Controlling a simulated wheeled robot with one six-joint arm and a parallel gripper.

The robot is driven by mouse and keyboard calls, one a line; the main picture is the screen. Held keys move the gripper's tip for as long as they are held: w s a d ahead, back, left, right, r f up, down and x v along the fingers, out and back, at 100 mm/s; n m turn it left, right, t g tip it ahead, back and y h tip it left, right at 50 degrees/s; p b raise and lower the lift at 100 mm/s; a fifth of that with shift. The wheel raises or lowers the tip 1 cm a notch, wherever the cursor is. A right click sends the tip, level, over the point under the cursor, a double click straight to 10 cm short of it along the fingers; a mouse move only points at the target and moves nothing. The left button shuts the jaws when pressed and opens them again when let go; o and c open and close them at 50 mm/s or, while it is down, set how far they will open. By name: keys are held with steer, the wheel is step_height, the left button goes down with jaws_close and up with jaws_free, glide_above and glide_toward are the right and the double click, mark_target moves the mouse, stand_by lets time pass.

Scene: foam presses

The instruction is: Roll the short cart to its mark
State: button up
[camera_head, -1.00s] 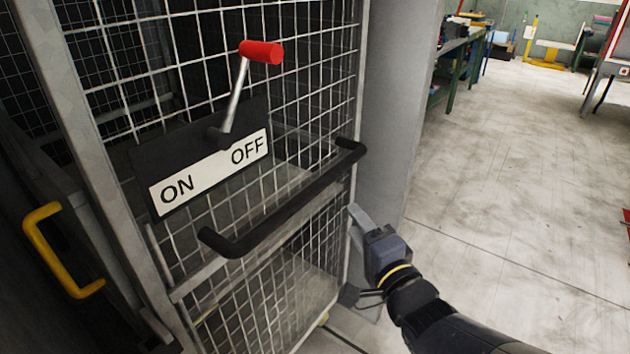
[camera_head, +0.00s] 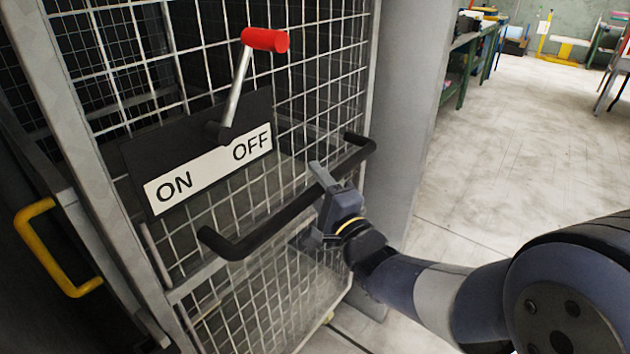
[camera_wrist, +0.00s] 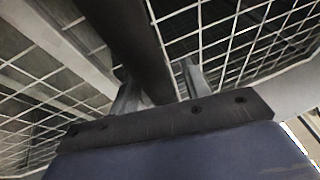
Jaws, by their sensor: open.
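The wire-mesh cart (camera_head: 250,310) fills the left and middle of the head view, with its black push handle (camera_head: 265,222) across the front. My gripper (camera_head: 316,207) is open at the right half of the handle. One finger shows above the bar and one below it. In the wrist view the handle (camera_wrist: 130,40) runs between the two fingers of my gripper (camera_wrist: 158,88); whether they touch it I cannot tell. A lever with a red grip (camera_head: 265,40) leans up over the ON/OFF plate (camera_head: 208,172), nearer OFF. No floor mark is visible.
A yellow handle (camera_head: 55,250) is on a dark surface at the left. A grey post (camera_head: 408,110) stands close at the cart's right. Open concrete floor (camera_head: 500,150) lies to the right, with a green workbench (camera_head: 468,60) farther back.

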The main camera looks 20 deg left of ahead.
steer(key=shift+w+a+r, duration=0.1)
steer(key=shift+w+a, duration=0.15)
steer(key=shift+c, duration=0.4)
jaws_close()
